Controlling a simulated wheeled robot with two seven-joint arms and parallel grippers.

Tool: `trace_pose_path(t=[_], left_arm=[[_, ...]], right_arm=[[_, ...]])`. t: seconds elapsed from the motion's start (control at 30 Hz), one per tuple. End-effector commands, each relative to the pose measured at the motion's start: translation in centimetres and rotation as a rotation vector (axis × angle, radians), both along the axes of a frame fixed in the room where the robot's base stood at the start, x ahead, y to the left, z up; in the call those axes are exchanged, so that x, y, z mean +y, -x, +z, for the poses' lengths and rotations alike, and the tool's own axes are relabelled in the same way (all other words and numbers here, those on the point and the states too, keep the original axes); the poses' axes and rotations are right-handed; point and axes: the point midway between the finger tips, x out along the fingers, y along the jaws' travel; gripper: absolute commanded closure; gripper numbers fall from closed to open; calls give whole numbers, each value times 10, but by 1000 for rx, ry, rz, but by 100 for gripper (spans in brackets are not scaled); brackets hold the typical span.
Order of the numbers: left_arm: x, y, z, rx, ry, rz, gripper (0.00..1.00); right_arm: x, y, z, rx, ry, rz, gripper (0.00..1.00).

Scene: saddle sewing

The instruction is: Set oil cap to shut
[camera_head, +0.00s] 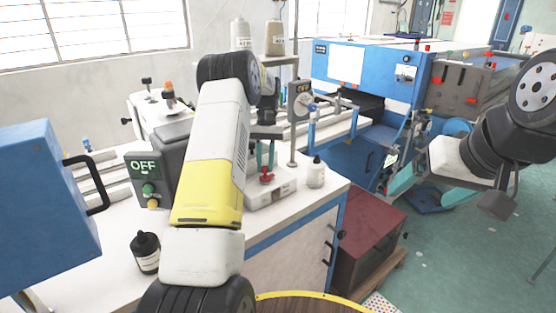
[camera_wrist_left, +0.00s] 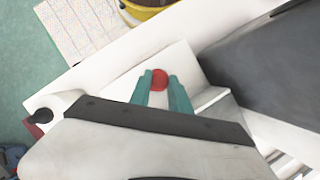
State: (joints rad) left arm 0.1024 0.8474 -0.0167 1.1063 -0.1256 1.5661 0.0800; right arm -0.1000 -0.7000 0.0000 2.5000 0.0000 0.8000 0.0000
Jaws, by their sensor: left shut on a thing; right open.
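The oil cap (camera_head: 266,176) is a small red knob above the white base of the machine on the bench. My left gripper (camera_head: 265,158) points down at it from above, behind my yellow and white arm. In the left wrist view the red cap (camera_wrist_left: 159,79) sits between the two teal fingers (camera_wrist_left: 160,88), which are closed on its sides. The cap's lower part is hidden. My right gripper (camera_head: 412,178) is at the right of the head view, open and well away from the cap, in front of the blue machine.
A control box (camera_head: 147,181) reading OFF is left of my arm. A dark red box (camera_head: 371,232) stands beside the bench.

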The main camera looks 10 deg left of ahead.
Motion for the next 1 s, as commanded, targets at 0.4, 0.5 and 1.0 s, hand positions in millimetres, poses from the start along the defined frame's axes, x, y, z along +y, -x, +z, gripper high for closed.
trace_pose_path(t=[0.4, 0.5, 1.0], left_arm=[[1, -2, 1, -5, -1, -34, 100], [1, -2, 1, -5, -1, -33, 100], [1, -1, 0, -1, 0, -28, 56]], right_arm=[[0, 0, 0, 0, 0, 0, 18], [0, 0, 0, 0, 0, 0, 18], [0, 0, 0, 0, 0, 0, 18]])
